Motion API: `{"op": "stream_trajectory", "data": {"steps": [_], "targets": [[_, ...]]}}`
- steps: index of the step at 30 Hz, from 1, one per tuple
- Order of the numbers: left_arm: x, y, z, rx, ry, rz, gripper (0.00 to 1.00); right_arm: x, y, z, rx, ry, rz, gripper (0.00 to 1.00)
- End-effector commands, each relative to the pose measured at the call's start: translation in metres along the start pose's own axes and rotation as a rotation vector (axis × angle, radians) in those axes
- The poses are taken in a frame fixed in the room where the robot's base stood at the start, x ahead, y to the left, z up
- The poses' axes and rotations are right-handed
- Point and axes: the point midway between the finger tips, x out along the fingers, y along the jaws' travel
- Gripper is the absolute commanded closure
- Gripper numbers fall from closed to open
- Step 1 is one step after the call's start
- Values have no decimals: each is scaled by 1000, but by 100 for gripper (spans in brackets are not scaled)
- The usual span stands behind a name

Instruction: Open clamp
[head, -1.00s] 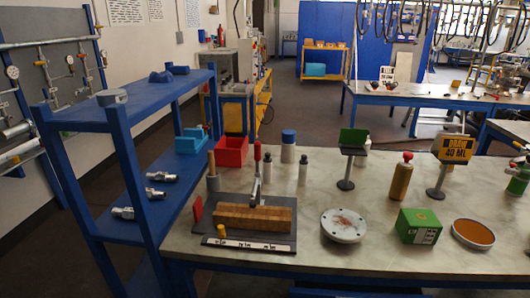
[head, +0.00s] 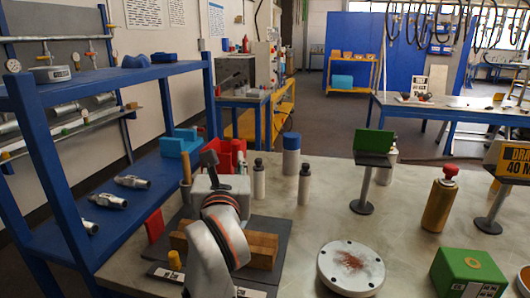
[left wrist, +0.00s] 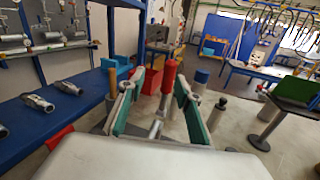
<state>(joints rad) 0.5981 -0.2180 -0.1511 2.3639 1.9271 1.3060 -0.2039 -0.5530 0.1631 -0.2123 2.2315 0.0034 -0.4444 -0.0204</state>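The clamp's red handle (left wrist: 168,77) stands upright in the left wrist view, with its metal shaft (left wrist: 157,124) below it. My left gripper (left wrist: 157,95) is open, its green-padded fingers on either side of the handle with gaps; I see no grip on it. In the head view my left gripper (head: 209,160) is over the dark clamp board and hides the clamp. The wooden block (head: 262,246) lies on the dark board (head: 266,276), partly covered by my arm. My right gripper is not in view.
A red bin (head: 236,147), blue-capped container (head: 291,156) and small bottles (head: 259,180) stand behind the board. A blue shelf (head: 128,208) with metal fittings is at left. A white round flange (head: 350,267) and green box (head: 468,273) lie to the right.

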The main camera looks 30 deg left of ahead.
Motion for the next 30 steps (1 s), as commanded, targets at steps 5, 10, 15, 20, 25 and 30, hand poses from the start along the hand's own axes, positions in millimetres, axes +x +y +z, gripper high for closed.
{"op": "stream_trajectory", "data": {"steps": [5, 10, 15, 20, 25, 30], "targets": [[5, -13, 0, -65, 24, -52, 66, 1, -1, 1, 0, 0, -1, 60], [27, -14, -1, -64, 25, -51, 66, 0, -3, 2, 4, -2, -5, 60], [54, -15, -3, -61, 26, -50, 66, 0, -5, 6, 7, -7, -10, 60], [71, -16, -2, -60, 23, -49, 66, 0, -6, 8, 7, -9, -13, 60], [78, -16, -2, -62, 24, -50, 66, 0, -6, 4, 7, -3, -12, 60], [78, -16, -1, -62, 23, -50, 66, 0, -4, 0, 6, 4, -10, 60]]}}
